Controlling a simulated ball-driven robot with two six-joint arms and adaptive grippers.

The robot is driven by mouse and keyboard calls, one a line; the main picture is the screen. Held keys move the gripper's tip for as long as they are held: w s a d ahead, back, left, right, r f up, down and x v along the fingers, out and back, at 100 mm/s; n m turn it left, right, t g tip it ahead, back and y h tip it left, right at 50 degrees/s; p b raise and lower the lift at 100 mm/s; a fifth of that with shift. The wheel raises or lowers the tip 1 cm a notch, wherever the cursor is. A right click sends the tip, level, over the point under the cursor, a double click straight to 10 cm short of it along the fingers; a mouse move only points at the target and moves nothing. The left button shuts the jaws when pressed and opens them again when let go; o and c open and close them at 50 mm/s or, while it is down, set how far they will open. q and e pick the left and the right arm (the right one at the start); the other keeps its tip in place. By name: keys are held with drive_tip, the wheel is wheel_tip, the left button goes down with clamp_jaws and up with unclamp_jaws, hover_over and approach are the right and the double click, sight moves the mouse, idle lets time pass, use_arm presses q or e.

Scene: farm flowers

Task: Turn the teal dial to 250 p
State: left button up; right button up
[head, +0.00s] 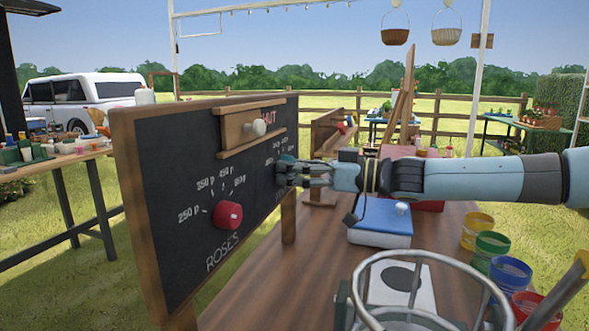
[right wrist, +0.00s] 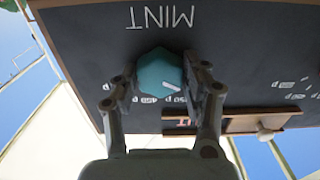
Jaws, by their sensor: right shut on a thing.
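My right gripper (right wrist: 161,85) is shut on the dial, one finger at each side. Price labels near the dial are partly hidden by the fingers, so I cannot tell which price the mark meets. In the head view my right gripper (head: 287,173) reaches the board's right part and largely hides the dial. My left gripper does not show.
The blackboard (head: 170,175) also bears a red dial (head: 228,214) marked ROSES and a wooden slider with a pale knob (head: 259,127).

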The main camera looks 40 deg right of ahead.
drive_tip(key=o, duration=1.2)
drive_tip(key=shift+c, duration=0.2)
